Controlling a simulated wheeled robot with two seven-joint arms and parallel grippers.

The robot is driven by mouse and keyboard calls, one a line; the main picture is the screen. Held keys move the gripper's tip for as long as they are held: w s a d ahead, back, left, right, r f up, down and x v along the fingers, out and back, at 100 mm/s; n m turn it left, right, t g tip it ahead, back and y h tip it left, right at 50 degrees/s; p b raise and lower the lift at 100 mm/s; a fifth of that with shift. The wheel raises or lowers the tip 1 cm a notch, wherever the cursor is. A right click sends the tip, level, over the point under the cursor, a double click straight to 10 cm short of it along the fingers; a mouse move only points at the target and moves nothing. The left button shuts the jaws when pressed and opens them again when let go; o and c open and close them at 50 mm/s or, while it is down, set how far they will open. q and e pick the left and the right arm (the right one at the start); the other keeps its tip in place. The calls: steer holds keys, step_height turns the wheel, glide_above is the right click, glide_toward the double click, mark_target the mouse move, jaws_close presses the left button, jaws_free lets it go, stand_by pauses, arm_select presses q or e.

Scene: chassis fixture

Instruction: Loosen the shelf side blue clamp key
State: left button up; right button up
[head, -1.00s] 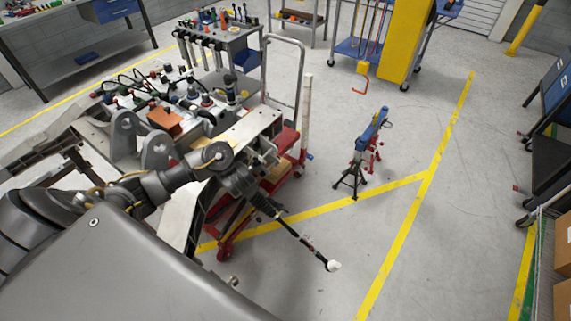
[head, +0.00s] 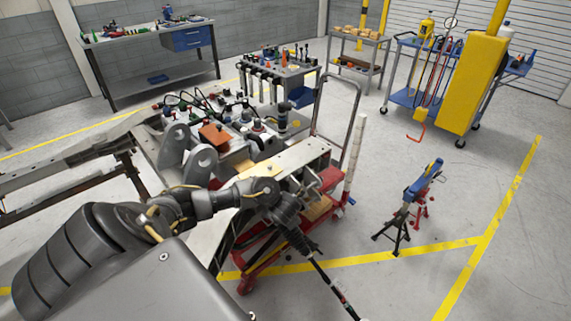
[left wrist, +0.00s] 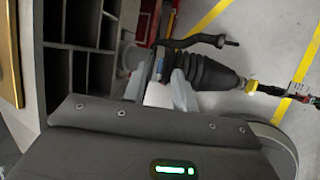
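My left arm comes in from the lower left in the head view, and its end reaches the front edge of the chassis fixture's pale metal beam (head: 283,168). In the left wrist view my left gripper (left wrist: 158,90) has pale fingers around or in front of a whitish block; I cannot tell whether they grip it. A black ribbed boot (left wrist: 208,73) with a rod leading right lies just beyond the fingers. A dark bent lever (left wrist: 203,40) lies above the boot. No blue clamp key can be made out clearly. My right gripper is not in view.
A red cart (head: 262,262) stands under the fixture. A blue-topped stand (head: 424,182) is on the floor to the right. Dark shelf compartments (left wrist: 75,50) are at left in the wrist view. Floor right of the cart is largely clear.

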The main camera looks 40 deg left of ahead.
arm_select(q)
steer(key=shift+w+a+f, duration=0.2)
steer(key=shift+f, duration=0.2)
